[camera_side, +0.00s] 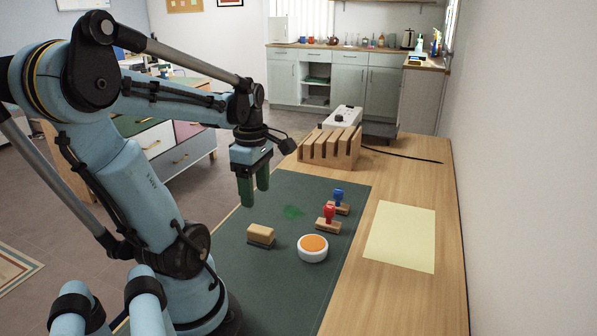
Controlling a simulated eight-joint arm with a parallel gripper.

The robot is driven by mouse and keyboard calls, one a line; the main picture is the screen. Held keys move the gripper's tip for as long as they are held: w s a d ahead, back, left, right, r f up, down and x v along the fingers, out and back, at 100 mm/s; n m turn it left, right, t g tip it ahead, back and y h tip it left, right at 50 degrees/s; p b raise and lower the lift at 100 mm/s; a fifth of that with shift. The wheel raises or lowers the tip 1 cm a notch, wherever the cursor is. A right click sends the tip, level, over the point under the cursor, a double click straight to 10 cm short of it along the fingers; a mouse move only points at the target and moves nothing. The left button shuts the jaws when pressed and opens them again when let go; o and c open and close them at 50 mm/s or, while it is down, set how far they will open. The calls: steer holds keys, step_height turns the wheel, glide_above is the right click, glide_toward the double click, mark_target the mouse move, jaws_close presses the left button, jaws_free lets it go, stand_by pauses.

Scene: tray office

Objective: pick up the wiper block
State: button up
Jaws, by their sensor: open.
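The wiper block (261,234), a small tan block with a darker lower part, lies on the dark green mat (290,307) near its left side. My gripper (254,189) points down with its green fingers apart and nothing between them. It hangs in the air and shows above the wiper block in the picture, not touching it. How far it is from the block in depth is hard to tell. No part of the block is hidden by the gripper.
A round white pot with an orange top (313,249) sits right of the block. A red-handled stamp (328,215) and a blue-handled stamp (338,198) stand behind it. A green smudge (291,212) marks the mat. A slotted wooden rack (330,150) is behind; yellow paper (401,236) lies right.

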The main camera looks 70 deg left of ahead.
mark_target(260, 229)
steer(key=shift+w+f, duration=0.15)
steer(key=shift+f, duration=5.8)
steer(key=c, duration=1.1)
steer(key=shift+o, duration=0.2)
steer(key=shift+r, duration=0.2)
steer(key=shift+r, duration=0.45)
step_height(260, 229, up, 3)
steer(key=shift+d+r, duration=0.1)
steer(key=w+d+r, duration=0.3)
steer(key=d+r, duration=0.3)
steer(key=d, duration=0.5)
steer(key=shift+w+r, duration=0.2)
steer(key=shift+r, duration=0.1)
